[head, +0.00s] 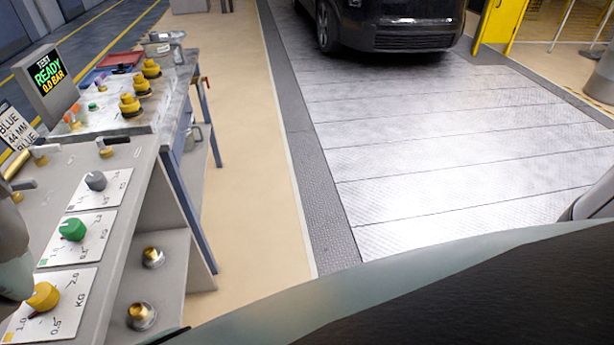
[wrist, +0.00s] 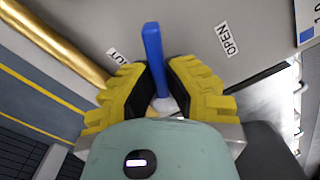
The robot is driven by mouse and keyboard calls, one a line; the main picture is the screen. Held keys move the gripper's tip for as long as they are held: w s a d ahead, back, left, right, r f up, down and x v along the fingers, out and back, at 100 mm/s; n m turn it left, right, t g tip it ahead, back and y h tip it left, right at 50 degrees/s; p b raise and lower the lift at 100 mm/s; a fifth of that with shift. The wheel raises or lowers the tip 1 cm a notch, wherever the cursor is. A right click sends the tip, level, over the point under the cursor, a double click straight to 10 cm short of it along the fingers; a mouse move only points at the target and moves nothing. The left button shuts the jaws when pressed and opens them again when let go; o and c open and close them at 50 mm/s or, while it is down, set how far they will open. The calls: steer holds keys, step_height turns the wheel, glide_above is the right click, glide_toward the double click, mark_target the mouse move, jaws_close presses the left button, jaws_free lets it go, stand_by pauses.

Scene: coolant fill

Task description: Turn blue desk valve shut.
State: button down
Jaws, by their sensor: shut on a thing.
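The blue desk valve's lever (wrist: 153,55) stands between the two yellow fingers of my gripper (wrist: 161,88) in the wrist view. The fingers are shut on the lever, with its upper end sticking out beyond them. The lever lies between a label reading OPEN (wrist: 228,38) on the right and a label ending in UT (wrist: 118,56) on the left, partly covered by the left finger. It is closer to the left label. The valve's base is mostly hidden by my gripper. I cannot make out the blue lever or my fingertips in the head view.
The grey desk (head: 130,190) carries grey (head: 95,181), green (head: 73,229) and yellow (head: 43,296) dial knobs. A brass pipe (wrist: 60,45) runs beside the valve. The floor right of the desk (head: 255,200) is clear; a dark vehicle (head: 390,25) stands beyond.

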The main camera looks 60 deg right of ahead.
steer(key=n+b, duration=0.1)
steer(key=b, duration=0.1)
steer(key=w+n+b, duration=0.1)
steer(key=n, duration=0.1)
steer(key=shift+a+f+b, duration=0.1)
steer(key=shift+f+b, duration=0.2)
steer(key=shift+b, duration=0.1)
steer(key=shift+w+a+r+n+b, duration=0.1)
steer(key=shift+n+b, duration=0.45)
steer(key=shift+n, duration=0.1)
steer(key=shift+w+a+r+n+b, duration=0.1)
steer(key=shift+n+b, duration=0.4)
steer(key=shift+n, duration=0.15)
steer(key=c, duration=1)
jaws_free()
steer(key=shift+a, duration=0.1)
steer(key=shift+r, duration=0.2)
step_height(320, 180, up, 12)
